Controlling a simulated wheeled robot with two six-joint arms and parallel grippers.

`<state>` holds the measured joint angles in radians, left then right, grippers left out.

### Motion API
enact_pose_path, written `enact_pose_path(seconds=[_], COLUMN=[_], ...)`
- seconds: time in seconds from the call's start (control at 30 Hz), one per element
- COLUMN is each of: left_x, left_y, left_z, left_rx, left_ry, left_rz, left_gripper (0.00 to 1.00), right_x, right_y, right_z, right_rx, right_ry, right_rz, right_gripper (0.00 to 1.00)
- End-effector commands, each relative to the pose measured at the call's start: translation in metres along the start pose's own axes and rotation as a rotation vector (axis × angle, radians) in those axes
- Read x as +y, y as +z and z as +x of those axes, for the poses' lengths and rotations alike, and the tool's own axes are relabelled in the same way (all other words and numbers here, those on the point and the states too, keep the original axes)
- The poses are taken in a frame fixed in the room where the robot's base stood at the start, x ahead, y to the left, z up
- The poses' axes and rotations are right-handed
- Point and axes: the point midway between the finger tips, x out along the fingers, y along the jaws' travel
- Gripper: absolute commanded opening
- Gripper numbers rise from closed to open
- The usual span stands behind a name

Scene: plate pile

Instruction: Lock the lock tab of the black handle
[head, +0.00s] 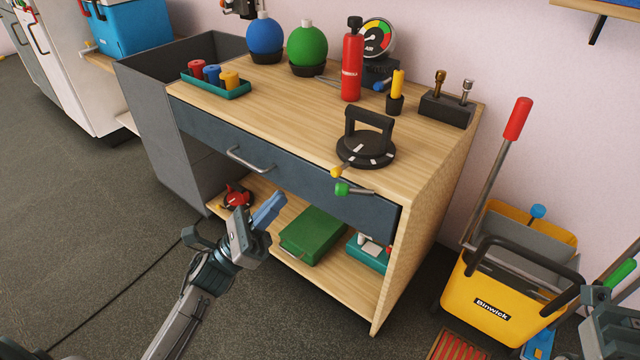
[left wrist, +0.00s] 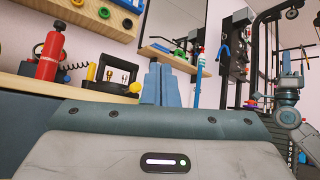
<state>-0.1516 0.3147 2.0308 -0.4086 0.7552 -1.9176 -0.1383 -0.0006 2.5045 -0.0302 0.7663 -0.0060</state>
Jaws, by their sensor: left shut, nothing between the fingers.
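The black handle (head: 369,122) stands upright on a round black base with white marks (head: 366,150), near the front right of the workbench top. A yellow knob (head: 337,171) sticks out at the base's front left; I cannot tell if it is the lock tab. The handle and yellow knob (left wrist: 135,87) also show in the left wrist view. My left gripper (head: 268,207) is shut and empty, in front of the bench, lower and left of the handle and apart from it. Its blue fingers (left wrist: 158,83) are together. My right gripper (head: 620,273) shows partly at the right edge.
A red extinguisher (head: 351,68) and yellow-topped holder (head: 396,95) stand behind the black handle. A yellow bucket (head: 495,300) stands at right.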

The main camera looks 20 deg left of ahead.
Motion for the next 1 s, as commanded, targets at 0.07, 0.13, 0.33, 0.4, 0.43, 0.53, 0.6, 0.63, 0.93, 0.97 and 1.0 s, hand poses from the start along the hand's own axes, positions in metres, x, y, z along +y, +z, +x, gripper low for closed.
enact_pose_path(seconds=[0.07,0.13,0.33,0.4,0.43,0.53,0.6,0.63,0.93,0.97,1.0], left_x=[0.013,0.024,0.047,0.052,0.054,0.058,0.059,0.059,0.059,0.059,0.059], left_y=[-0.015,-0.026,-0.05,-0.055,-0.057,-0.06,-0.061,-0.061,-0.061,-0.061,-0.062], left_z=[-0.013,-0.024,-0.052,-0.058,-0.061,-0.066,-0.067,-0.068,-0.067,-0.066,-0.064], left_rx=[0.068,0.122,0.247,0.274,0.283,0.303,0.309,0.31,0.309,0.308,0.307], left_ry=[0.007,0.004,-0.031,-0.045,-0.05,-0.062,-0.067,-0.068,-0.067,-0.067,-0.068], left_rz=[0.168,0.315,0.651,0.73,0.755,0.813,0.833,0.837,0.838,0.838,0.838], left_gripper=[0.0,0.0,0.0,0.0,0.0,0.0,0.0,0.0,0.0,0.0,0.0], right_x=[0.0,0.0,0.0,0.0,0.0,0.0,0.0,0.0,0.0,0.0,0.0], right_y=[0.0,0.0,0.0,0.0,0.0,0.0,0.0,0.0,0.0,0.0,0.0], right_z=[0.0,0.0,0.0,0.0,0.0,0.0,0.0,0.0,0.0,0.0,0.0], right_rx=[0.0,0.0,0.0,0.0,0.0,0.0,0.0,0.0,0.0,0.0,0.0], right_ry=[0.0,0.0,-0.001,-0.001,-0.001,-0.001,-0.001,-0.001,-0.001,-0.001,-0.001], right_rz=[0.0,0.0,0.0,0.001,0.001,0.001,0.001,0.001,0.0,0.0,0.0], right_gripper=[0.0,0.0,0.0,0.0,0.0,0.0,0.0,0.0,0.0,0.0,0.0])
